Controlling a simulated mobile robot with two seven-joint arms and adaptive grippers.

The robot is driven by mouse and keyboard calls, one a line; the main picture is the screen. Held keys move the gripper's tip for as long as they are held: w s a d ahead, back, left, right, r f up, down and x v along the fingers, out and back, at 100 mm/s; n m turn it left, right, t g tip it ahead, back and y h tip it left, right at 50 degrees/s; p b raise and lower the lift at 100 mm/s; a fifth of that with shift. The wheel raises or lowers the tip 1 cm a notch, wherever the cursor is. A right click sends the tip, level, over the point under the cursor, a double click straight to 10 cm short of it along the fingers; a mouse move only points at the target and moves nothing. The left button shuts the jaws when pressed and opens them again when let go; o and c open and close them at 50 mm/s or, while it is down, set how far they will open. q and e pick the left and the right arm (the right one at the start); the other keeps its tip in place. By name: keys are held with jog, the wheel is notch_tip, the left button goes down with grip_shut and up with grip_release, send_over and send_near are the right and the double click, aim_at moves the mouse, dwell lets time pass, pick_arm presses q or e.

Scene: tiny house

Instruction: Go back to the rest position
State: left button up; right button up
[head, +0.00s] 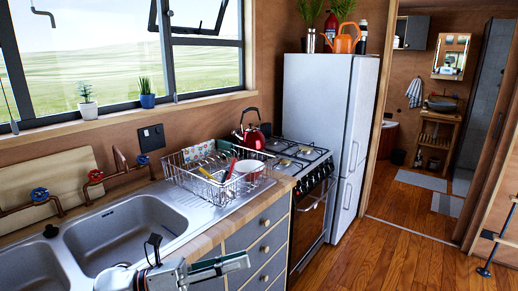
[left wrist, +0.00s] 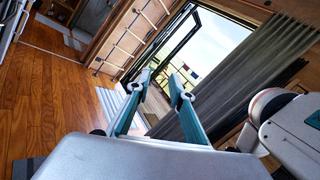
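My left gripper (head: 200,250) is at the bottom of the head view, in front of the sink and the wooden counter edge. In the left wrist view its two teal fingers (left wrist: 160,76) stand apart with nothing between them, so it is open and empty. The wrist view looks past the fingers toward the wooden floor and a glass door. My right gripper shows in neither view.
A double sink (head: 130,232) and a wire dish rack (head: 218,176) with dishes are on the counter. A red kettle (head: 252,135) stands on the stove (head: 295,158), beside a white fridge (head: 325,130).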

pick_arm(q)
jog(key=s+a+f+n+t+y, duration=0.1)
jog(key=a+f+n+t+y, duration=0.45)
jog(key=f+n, duration=0.7)
jog(key=a+f+n+t+y, duration=0.4)
jog(key=f+n+t+y, duration=0.25)
jog(key=n, duration=1.05)
jog(key=s+a+f+n+g+y, duration=0.2)
jog(key=s+f+n+g, duration=0.1)
jog(key=s+f+n, duration=0.2)
jog(key=s+a+f+n+g+y, duration=0.2)
jog(key=s+f+n, duration=0.4)
jog(key=s+f, duration=0.4)
notch_tip(320, 180, down, 4)
jog(key=shift+s+a+r+g, duration=0.2)
jog(key=shift+a+g, duration=0.3)
jog(key=shift+a, duration=0.3)
